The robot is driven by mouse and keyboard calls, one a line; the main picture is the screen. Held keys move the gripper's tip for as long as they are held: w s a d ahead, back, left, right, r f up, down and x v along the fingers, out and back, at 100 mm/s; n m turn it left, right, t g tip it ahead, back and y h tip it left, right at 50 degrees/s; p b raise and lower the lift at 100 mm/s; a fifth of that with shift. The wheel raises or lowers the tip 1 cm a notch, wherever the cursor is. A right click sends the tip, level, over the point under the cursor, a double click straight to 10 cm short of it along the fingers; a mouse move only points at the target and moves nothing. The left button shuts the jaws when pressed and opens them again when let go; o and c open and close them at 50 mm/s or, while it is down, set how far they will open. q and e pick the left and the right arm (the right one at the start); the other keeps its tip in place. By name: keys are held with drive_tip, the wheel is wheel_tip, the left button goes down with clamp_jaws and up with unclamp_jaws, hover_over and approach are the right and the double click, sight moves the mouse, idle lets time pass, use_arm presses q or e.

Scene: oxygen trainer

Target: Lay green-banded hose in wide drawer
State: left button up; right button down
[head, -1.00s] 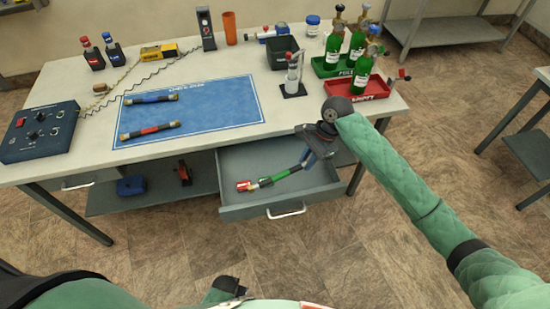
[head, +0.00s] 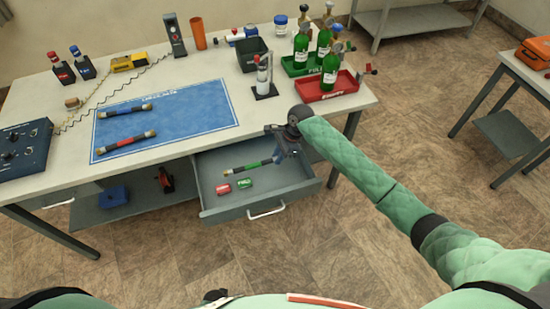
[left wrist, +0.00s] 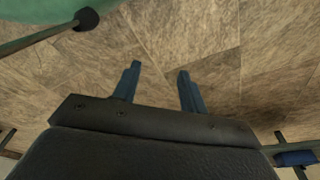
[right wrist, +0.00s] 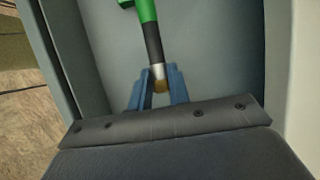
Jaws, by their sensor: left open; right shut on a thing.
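The green-banded hose (head: 252,166) is a short black hose with a green band and metal ends. My right gripper (head: 280,156) is shut on one metal end of it, and this shows close up in the right wrist view (right wrist: 158,86). The hose points left from the gripper, over the inside of the open wide drawer (head: 278,183). I cannot tell whether it touches the drawer floor. A red tag (head: 223,189) and a green tag (head: 246,183) lie in the drawer. My left gripper (left wrist: 157,68) is open and empty above the brown floor.
On the table, a blue mat (head: 190,112) bears a blue-banded hose (head: 126,111) and a red-banded hose (head: 126,138). Green cylinders stand in a green tray (head: 290,70) and a red tray (head: 312,92). The table edge overhangs the drawer's back.

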sight(272, 166)
drive_tip(key=shift+w+a+f, duration=0.25)
drive_tip(key=shift+w+a, duration=0.05)
drive_tip(key=shift+w, duration=0.15)
drive_tip(key=shift+w+a+f, duration=0.25)
drive_tip(key=shift+w, duration=0.15)
drive_tip(key=shift+s+f+p, duration=0.15)
drive_tip(key=shift+f+p, duration=0.7)
drive_tip(key=shift+f, duration=1.2)
use_arm(q)
drive_tip(key=f, duration=0.1)
drive_tip(key=s+a+f, duration=0.2)
drive_tip(key=shift+s+f, duration=0.15)
drive_tip(key=shift+f, duration=0.1)
use_arm(e)
drive_tip(key=c, duration=1.3)
unclamp_jaws()
use_arm(q)
drive_tip(key=shift+s, duration=0.1)
